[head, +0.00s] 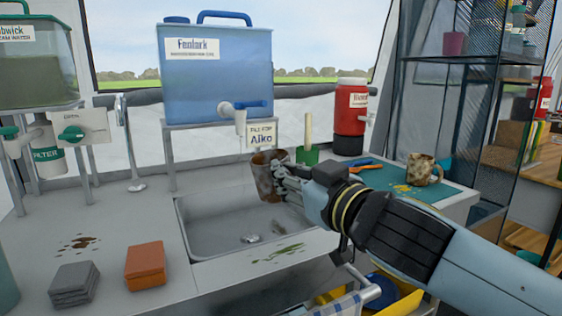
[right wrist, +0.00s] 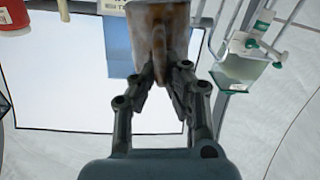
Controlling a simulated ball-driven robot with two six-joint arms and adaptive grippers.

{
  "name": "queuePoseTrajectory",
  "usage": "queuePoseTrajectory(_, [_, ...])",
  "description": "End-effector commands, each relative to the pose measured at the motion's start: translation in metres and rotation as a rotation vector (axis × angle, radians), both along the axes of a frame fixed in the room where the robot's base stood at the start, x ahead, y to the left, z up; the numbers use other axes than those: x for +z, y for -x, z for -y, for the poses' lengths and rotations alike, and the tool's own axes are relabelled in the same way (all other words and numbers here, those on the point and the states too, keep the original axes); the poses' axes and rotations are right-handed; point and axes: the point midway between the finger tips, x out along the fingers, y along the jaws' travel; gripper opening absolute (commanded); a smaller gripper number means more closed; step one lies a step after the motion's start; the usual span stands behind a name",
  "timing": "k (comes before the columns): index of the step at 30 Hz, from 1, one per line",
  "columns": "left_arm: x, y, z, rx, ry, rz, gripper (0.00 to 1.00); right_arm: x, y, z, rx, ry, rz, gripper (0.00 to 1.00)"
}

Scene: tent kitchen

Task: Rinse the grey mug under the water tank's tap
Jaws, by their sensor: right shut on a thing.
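My right gripper (head: 282,178) is shut on a mug (head: 264,178) mottled grey and rusty brown. It holds the mug roughly upright above the sink (head: 215,222), below and slightly right of the tap (head: 240,112). The tap is white with a blue lever, on the blue water tank (head: 215,75). I cannot tell whether water is running. In the right wrist view, which is upside down, the mug (right wrist: 158,30) sits between the fingers (right wrist: 158,78). The mug's inside is hidden. My left gripper is not in view.
A stained cream mug (head: 424,168) stands on the teal mat (head: 440,192). Orange (head: 145,265) and grey (head: 74,282) cloths lie left. A greenish tank (head: 38,75) stands back left.

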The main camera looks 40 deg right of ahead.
Motion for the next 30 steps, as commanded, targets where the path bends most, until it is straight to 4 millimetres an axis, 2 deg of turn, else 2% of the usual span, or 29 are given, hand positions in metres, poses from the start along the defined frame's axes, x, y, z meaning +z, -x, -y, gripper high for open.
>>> queuePoseTrajectory(5, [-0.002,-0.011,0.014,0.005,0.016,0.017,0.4,-0.002,-0.013,0.003,0.001,-0.002,0.003,0.0])
queuePoseTrajectory(14, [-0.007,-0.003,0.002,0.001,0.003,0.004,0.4,-0.009,-0.045,0.01,0.0,-0.002,0.002,0.0])
queuePoseTrajectory(30, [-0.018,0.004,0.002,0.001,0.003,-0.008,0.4,-0.02,-0.102,0.023,0.001,-0.002,0.002,0.0])
